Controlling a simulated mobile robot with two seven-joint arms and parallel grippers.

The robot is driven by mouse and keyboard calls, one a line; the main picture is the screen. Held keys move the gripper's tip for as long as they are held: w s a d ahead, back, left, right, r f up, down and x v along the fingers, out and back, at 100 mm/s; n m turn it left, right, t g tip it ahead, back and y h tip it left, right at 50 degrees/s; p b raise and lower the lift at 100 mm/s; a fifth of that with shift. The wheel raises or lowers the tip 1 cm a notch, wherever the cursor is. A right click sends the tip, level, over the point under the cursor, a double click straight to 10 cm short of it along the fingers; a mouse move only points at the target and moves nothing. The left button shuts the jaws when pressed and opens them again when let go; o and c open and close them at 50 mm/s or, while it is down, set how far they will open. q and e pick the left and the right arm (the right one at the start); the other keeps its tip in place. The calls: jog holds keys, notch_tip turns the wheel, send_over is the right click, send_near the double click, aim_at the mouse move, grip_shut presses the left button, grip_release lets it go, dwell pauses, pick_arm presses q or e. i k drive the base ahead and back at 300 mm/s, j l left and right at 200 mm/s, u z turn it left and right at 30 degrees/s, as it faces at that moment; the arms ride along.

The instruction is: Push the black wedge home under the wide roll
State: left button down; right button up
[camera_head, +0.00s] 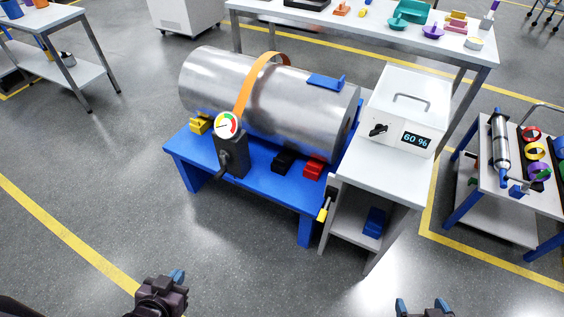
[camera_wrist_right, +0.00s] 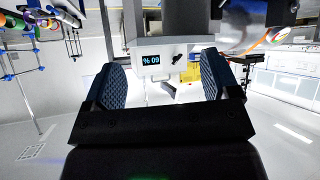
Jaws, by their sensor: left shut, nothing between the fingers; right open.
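The wide roll (camera_head: 300,95) is a big silver metal cylinder lying on a blue bench (camera_head: 255,185), with an orange strap (camera_head: 256,82) over it. The black wedge (camera_head: 284,162) sits on the bench at the roll's near lower side; whether it touches the roll I cannot tell. A red wedge (camera_head: 313,167) is just right of it, and a yellow wedge (camera_head: 200,123) is at the left end. My left gripper (camera_head: 177,277) is shut and empty, low in the picture, well short of the bench. My right gripper (camera_head: 421,305) is open and empty at the bottom edge; its spread fingers show in the wrist view (camera_wrist_right: 164,82).
A dial gauge (camera_head: 227,124) on a dark block stands at the bench front, left of the black wedge. A white box reading 60 % (camera_head: 405,115) stands on a grey stand right of the bench. A cart (camera_head: 500,200) is further right. The floor before the bench is clear.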

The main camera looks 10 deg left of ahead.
aim_at(282, 163)
jog(key=i+j, duration=0.1)
jog(key=j, duration=0.45)
jog(key=i+j, duration=0.15)
jog(key=j, duration=0.4)
jog(key=i+j+z, duration=0.1)
jog(key=j, duration=0.45)
jog(key=i+j, duration=0.1)
jog(key=j, duration=0.45)
jog(key=i+j+z, duration=0.1)
jog(key=j, duration=0.45)
jog(key=i+j, duration=0.1)
jog(key=j, duration=0.45)
